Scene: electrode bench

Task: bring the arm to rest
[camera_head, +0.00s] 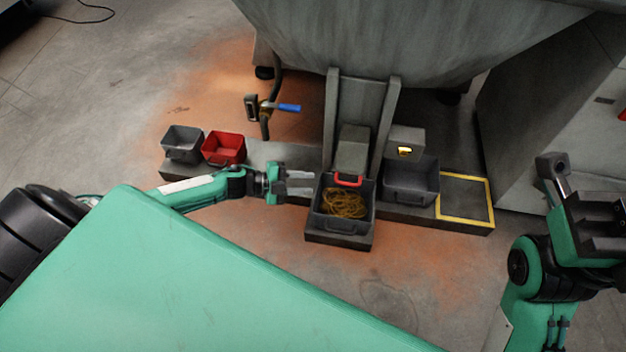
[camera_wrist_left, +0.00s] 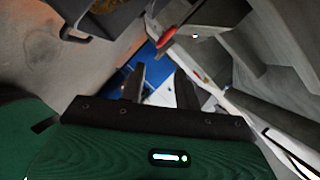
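My left gripper (camera_head: 301,182) reaches in from the left, just left of the dark bin (camera_head: 314,212) that holds a tangle of brownish wire (camera_head: 344,203). Its two fingers are apart with nothing seen between them. In the left wrist view the gripper (camera_wrist_left: 160,88) also shows spread, empty fingers. My right gripper (camera_head: 600,225) is at the right edge, partly cut off, and its fingers cannot be made out clearly.
A grey bin (camera_head: 182,144) and a red bin (camera_head: 223,148) stand on the left of the low platform. A dark bin (camera_head: 411,183) and a yellow-outlined square (camera_head: 465,197) are to the right. A blue-handled valve (camera_head: 289,107) stands behind. A red handle (camera_head: 348,181) hangs at the chute.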

